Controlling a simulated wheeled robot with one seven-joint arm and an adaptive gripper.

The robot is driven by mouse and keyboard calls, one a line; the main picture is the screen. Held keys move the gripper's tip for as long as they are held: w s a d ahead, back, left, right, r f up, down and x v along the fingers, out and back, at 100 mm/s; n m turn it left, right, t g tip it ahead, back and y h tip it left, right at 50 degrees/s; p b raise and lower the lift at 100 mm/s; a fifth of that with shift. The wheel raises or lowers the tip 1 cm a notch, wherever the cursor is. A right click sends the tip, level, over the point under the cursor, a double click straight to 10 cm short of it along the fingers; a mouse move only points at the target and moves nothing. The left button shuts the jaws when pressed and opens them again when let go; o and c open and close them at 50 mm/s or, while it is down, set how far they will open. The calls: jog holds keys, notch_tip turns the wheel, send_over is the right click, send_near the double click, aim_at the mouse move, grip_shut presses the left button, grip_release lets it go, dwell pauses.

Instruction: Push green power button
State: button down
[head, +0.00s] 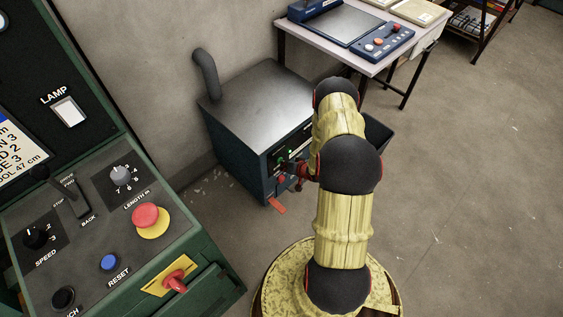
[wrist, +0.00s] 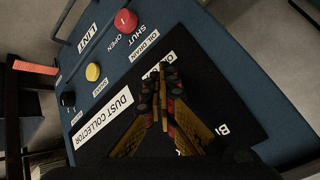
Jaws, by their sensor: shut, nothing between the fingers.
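The dust collector (head: 258,90) is a dark blue metal box with a grey top. In the head view small green spots (head: 283,159) show on its front panel; I cannot tell which is the power button. My gripper (head: 299,172) is in front of that panel, partly hidden by my arm. In the wrist view my gripper (wrist: 162,88) is shut and empty, its fingertips over the black label plate (wrist: 205,92) near the "OIL DRAIN" label. No green button shows there; the fingers cover part of the panel. I cannot tell whether the fingertips touch it.
The wrist view shows a red knob (wrist: 126,20), a yellow button (wrist: 93,72) and a black knob (wrist: 68,99) on the panel. A green console (head: 100,200) stands at left in the head view. A table (head: 345,45) with a blue device stands behind. Floor at right is clear.

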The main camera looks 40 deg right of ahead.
jog(key=shift+s, duration=0.2)
jog(key=s, duration=0.3)
jog(key=s+p, duration=0.1)
jog(key=s, duration=0.2)
jog(key=shift+d, duration=0.2)
dwell(0.7)
